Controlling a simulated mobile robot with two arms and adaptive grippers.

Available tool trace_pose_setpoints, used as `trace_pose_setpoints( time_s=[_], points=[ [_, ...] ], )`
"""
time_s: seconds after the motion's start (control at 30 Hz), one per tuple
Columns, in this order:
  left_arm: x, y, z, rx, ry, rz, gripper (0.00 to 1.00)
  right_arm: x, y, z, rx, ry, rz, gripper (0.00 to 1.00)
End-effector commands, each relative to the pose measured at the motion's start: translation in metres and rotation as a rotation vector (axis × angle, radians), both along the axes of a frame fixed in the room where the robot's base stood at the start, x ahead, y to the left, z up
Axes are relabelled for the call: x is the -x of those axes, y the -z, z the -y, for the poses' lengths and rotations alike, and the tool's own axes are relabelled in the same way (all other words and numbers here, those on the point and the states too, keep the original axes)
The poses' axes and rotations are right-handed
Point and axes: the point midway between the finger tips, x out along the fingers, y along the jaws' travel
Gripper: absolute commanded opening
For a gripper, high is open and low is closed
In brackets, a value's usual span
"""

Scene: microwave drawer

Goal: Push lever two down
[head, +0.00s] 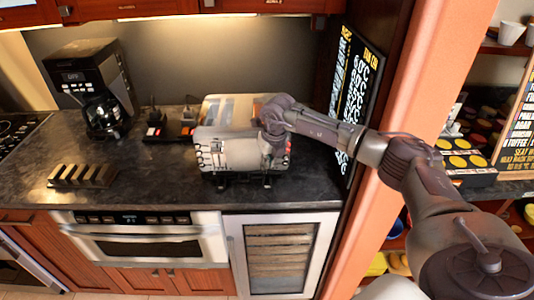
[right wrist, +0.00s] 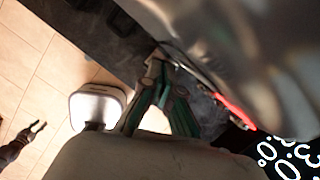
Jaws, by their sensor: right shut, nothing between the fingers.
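A silver toaster (head: 212,148) stands on the dark countertop in the head view, with long slots in its top. Two dark lever-like parts show low along its front edge, a left one (head: 221,182) and a right one (head: 267,181); I cannot tell which is lever two. My right gripper (head: 272,138) is at the toaster's right end, over or against it, its tips hard to make out. In the right wrist view its green-sided fingers (right wrist: 165,85) are shut and empty, close to a blurred metal surface with a red strip. My left gripper (right wrist: 35,128) shows small, fingers apart, above the floor.
A black coffee maker (head: 100,95) stands at the back left, and a dark slotted rack (head: 82,176) lies at the counter's front left. Small dark items (head: 155,125) stand left of the toaster. An orange post (head: 405,100) and a menu board (head: 357,90) are close on the right.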

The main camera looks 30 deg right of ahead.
Motion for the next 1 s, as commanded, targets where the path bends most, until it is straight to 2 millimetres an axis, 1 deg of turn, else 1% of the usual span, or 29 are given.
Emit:
trace_pose_setpoints(
  time_s=[0.07, 0.2, 0.3, 0.67, 0.77, 0.83, 1.0],
  points=[
    [0.0, -0.003, 0.0, 0.0, 0.0, 0.0, 0.39, 0.002, -0.003, 0.0, 0.0, 0.0, 0.001, 0.0],
    [0.0, -0.015, 0.0, 0.0, 0.0, 0.0, 0.39, 0.019, -0.011, -0.001, 0.001, -0.002, 0.0, 0.0],
    [0.0, -0.017, 0.0, 0.0, 0.0, 0.0, 0.39, 0.028, -0.013, -0.002, 0.001, -0.001, 0.001, 0.0],
    [0.001, -0.016, -0.001, -0.001, -0.002, -0.001, 0.39, 0.03, -0.013, -0.003, 0.0, 0.0, 0.002, 0.0],
    [0.001, -0.016, -0.001, -0.001, -0.002, -0.001, 0.39, 0.031, -0.021, -0.003, -0.002, 0.0, 0.004, 0.0],
    [0.001, -0.016, -0.001, -0.001, -0.001, 0.0, 0.39, 0.034, -0.032, -0.003, -0.001, 0.001, 0.004, 0.0],
    [0.0, -0.016, 0.0, 0.0, -0.001, 0.0, 0.39, 0.043, -0.067, -0.004, 0.0, 0.0, 0.006, 0.0]
  ],
)
